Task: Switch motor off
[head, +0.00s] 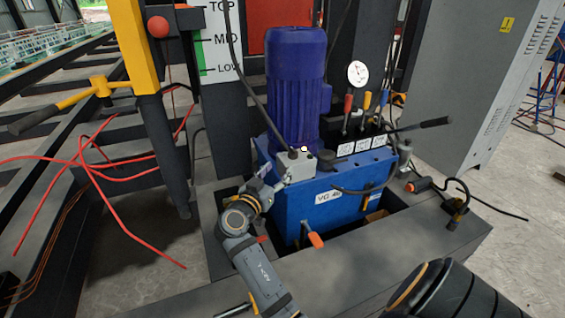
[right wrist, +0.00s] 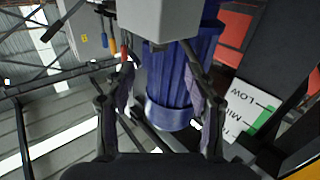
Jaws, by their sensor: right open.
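The blue motor (head: 296,85) stands upright on the blue tank (head: 345,200). A small grey box (head: 297,165) sits at the motor's lower front, with a small pale round part (head: 305,149) by its upper edge. My right gripper (head: 272,182) is just left of and below this box, its fingers partly hard to make out. In the right wrist view the open, empty fingers (right wrist: 160,68) point towards the grey box (right wrist: 172,18), with the blue motor (right wrist: 172,80) behind. No switch is clear on the face of the box. My left gripper is not seen.
Levers with coloured grips (head: 365,100) and a gauge (head: 358,73) stand right of the motor. A black hose (head: 250,75) hangs down to the box. An orange-handled valve (head: 313,238) sticks out of the tank front. A yellow post (head: 135,45) and red cables (head: 85,165) are at left.

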